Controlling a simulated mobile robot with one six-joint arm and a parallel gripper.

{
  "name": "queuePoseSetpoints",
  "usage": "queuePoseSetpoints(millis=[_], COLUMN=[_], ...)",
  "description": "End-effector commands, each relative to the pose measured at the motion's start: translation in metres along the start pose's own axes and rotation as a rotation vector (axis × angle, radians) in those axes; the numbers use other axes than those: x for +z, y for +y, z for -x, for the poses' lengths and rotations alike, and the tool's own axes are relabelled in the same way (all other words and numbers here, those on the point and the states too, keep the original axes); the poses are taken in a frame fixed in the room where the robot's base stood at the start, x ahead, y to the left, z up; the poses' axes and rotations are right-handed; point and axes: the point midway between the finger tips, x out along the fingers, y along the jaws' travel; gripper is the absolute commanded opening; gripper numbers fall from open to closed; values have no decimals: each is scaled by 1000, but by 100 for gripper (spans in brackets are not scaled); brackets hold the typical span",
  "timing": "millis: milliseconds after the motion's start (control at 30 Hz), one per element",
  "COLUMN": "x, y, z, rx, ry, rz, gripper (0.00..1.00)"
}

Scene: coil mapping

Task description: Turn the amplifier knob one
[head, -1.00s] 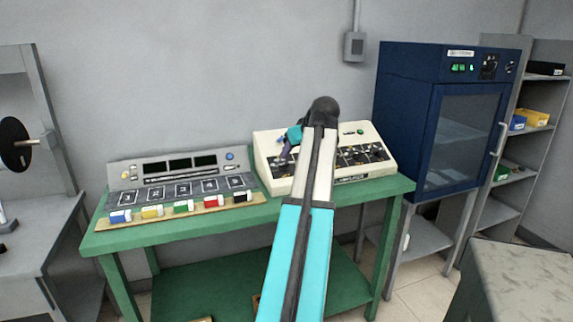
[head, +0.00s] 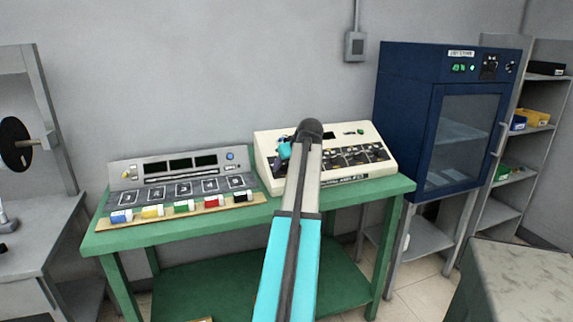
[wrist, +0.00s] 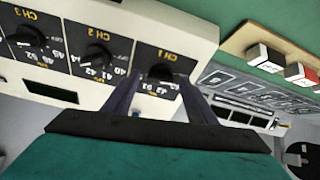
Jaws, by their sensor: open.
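The amplifier (head: 372,131) is a cream sloped box on the right half of the green table, with a row of black knobs. In the wrist view it appears upside down. Its knob one (wrist: 160,73), labelled CH 1, is black on a dark dial panel. My gripper (wrist: 159,78) is open, with its two dark fingers on either side of the CH 1 knob in the wrist view. I cannot tell whether they touch it. In the head view my gripper (head: 281,164) is at the amplifier's left end, and my arm hides part of the panel.
Knobs CH 2 (wrist: 98,57) and CH 3 (wrist: 30,38) sit beside knob one. A grey console (head: 180,183) with several coloured blocks in front stands left on the green table (head: 230,222). A blue cabinet (head: 408,68) stands to the right.

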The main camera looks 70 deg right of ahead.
Motion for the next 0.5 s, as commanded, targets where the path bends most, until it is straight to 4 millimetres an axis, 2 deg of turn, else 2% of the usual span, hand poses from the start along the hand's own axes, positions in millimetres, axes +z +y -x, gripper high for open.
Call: queuePoseSetpoints(millis=[200, 267, 433, 467, 500], x=[0, 0, 0, 0, 6], y=[0, 0, 1, 1, -7], z=[0, 0, 0, 0, 7], rx=[0, 0, 1, 1, 2], ry=[0, 0, 0, 0, 1], rz=[0, 0, -1, -1, -1], gripper=[52, 43, 14, 10, 10])
